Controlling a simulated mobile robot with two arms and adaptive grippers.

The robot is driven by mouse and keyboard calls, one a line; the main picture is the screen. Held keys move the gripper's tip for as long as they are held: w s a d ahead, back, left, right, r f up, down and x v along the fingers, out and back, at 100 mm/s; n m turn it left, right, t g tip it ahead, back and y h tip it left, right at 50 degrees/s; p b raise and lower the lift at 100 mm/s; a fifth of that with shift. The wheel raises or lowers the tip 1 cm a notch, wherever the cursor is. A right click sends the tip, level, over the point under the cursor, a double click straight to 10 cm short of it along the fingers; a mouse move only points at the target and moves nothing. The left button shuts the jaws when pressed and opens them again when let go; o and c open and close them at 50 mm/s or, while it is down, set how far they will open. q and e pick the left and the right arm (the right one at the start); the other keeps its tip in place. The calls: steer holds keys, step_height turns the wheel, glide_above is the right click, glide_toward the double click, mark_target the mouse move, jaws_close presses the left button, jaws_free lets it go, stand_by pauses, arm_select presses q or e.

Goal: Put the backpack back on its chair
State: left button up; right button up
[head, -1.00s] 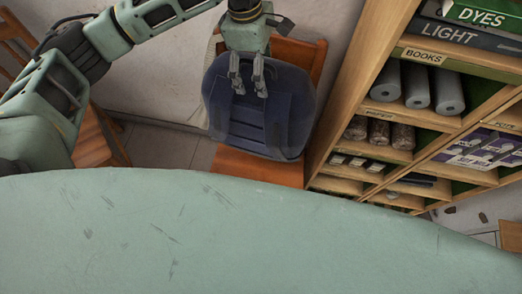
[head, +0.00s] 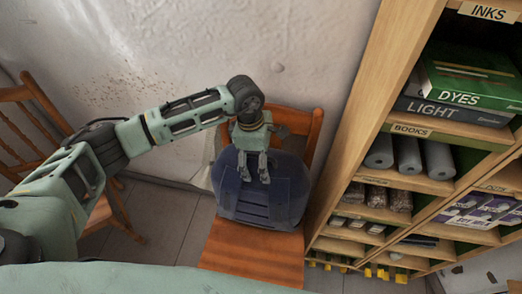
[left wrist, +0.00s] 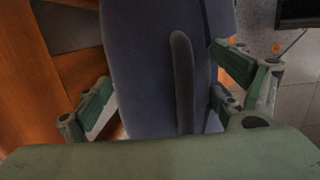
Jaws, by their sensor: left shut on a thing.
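The dark blue backpack (head: 268,200) is upright over the seat of an orange wooden chair (head: 245,262), in front of its backrest. My left gripper (head: 254,176) is at the backpack's top and shut on it. In the left wrist view the backpack (left wrist: 145,70) fills the middle, with a strap-like strip standing out between the fingers of my left gripper (left wrist: 160,110). The bag's underside is hidden, so I cannot tell whether it touches the seat. My right gripper is not in view.
A wooden shelf unit (head: 365,90) stands close on the right, with boxes, grey rolls (head: 408,158) and jars. Another wooden chair (head: 40,120) is at the left. A pale wall is behind.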

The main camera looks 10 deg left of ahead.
arm_select(q)
steer(key=shift+f, duration=0.15)
steer(key=o, duration=1.9)
steer(key=shift+f, duration=0.1)
steer(key=r, duration=0.3)
steer(key=a+r+b, duration=0.1)
steer(key=r, duration=0.3)
steer(key=r+b, duration=0.1)
steer(key=r, duration=0.2)
steer(key=shift+a+r, duration=0.45)
steer(key=shift+r, duration=0.55)
steer(key=shift+s, duration=0.1)
